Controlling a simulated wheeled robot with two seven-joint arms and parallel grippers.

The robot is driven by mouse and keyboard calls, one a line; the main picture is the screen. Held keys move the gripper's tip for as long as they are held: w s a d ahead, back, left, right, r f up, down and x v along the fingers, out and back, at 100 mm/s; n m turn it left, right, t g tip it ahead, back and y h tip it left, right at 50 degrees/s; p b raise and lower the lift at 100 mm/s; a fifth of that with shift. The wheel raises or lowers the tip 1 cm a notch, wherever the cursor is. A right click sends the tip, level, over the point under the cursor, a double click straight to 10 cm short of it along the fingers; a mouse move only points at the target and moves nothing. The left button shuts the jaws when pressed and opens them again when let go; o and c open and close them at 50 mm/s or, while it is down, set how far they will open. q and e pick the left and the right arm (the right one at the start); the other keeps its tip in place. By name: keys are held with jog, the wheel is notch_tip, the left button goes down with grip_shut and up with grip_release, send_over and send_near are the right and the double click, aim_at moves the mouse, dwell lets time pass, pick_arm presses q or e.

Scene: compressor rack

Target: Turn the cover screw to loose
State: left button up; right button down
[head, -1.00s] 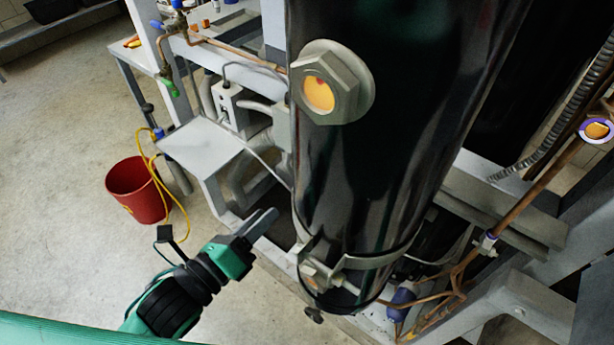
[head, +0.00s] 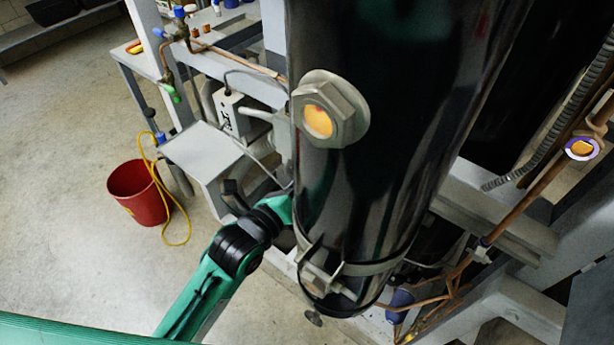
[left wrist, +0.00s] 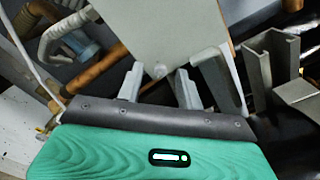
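My left gripper reaches in behind the big black cylinder in the head view, and its fingers are hidden there; its green hand (head: 280,210) shows at the cylinder's left edge. In the left wrist view the two grey fingers of my left gripper (left wrist: 158,80) stand apart, with a gap between them. A pale box cover (left wrist: 165,30) lies just beyond the fingertips. A small round pale knob, possibly the cover screw (left wrist: 160,70), sits at its lower edge between the fingers. I cannot tell whether the fingers touch it. My right gripper is in neither view.
The black cylinder (head: 375,150) with a hex sight glass (head: 328,113) stands close to my left arm. Copper pipes (left wrist: 105,75) and grey metal brackets (left wrist: 275,60) crowd the wrist view. A red bucket (head: 138,190) stands on open floor at left.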

pick_arm(q)
jog(key=shift+w+d, duration=0.1)
jog(key=shift+w, duration=0.05)
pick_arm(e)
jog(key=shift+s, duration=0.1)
pick_arm(q)
jog(key=shift+c, duration=0.3)
grip_shut()
jog(key=n+p, duration=0.4)
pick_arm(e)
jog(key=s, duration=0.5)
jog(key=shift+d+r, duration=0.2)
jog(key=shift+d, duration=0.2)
pick_arm(q)
jog(key=shift+o, duration=0.3)
grip_release()
